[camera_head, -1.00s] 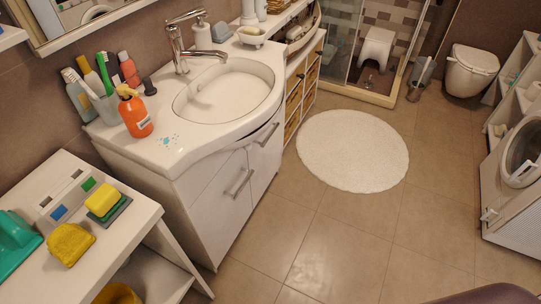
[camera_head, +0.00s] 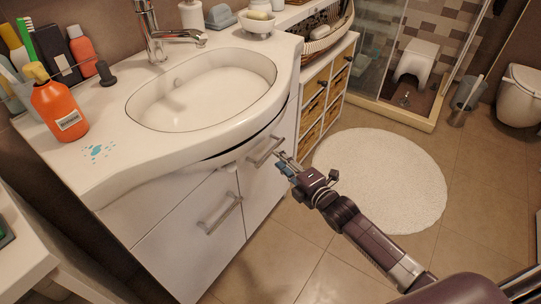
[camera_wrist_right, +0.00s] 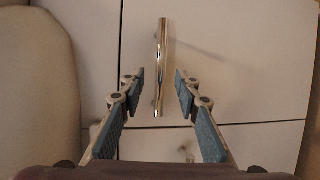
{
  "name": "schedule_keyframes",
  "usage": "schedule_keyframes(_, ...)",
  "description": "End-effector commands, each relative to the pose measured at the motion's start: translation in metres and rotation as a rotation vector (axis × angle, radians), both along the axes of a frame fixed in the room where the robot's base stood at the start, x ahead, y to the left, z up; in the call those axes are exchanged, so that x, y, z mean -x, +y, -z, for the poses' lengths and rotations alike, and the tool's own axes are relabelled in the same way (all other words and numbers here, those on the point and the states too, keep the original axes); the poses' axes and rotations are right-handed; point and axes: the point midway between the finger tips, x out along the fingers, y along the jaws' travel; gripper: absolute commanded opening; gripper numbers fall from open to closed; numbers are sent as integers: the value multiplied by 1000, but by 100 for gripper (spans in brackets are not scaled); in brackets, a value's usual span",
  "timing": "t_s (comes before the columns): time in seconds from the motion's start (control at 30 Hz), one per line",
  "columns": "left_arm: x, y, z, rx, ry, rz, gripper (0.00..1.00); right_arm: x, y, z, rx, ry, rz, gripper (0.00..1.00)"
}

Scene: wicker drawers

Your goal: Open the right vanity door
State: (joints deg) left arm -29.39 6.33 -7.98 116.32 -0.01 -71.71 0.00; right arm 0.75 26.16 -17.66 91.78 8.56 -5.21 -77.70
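The white right vanity door (camera_head: 258,195) appears shut, with a metal bar handle (camera_head: 264,151) near its top. My right gripper (camera_head: 283,162) is at this handle, its arm coming from the lower right. In the right wrist view, the handle (camera_wrist_right: 162,60) stands upright in the picture between the two fingers of my right gripper (camera_wrist_right: 159,80). The fingers are open, with a visible gap on each side of the bar. The left vanity door (camera_head: 205,245) has its own handle (camera_head: 220,214) and appears shut. My left gripper is not in view.
The sink counter (camera_head: 120,165) overhangs the doors, with an orange bottle (camera_head: 58,108) on its left. A wicker drawer unit (camera_head: 322,100) adjoins the vanity on the right. A white round rug (camera_head: 385,180) lies on the floor. Tiled floor in front is free.

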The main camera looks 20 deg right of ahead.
Motion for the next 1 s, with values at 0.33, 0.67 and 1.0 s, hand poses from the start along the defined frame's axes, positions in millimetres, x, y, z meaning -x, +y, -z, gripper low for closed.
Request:
schedule_keyframes(0.33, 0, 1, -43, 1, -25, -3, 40, -48, 12, 10, -2, 0, 2, 30)
schedule_keyframes(0.67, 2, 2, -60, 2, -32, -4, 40, -62, 16, 12, -2, 2, 3, 30)
schedule_keyframes(1.0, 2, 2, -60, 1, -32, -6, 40, -62, 16, 12, -2, 2, 3, 14)
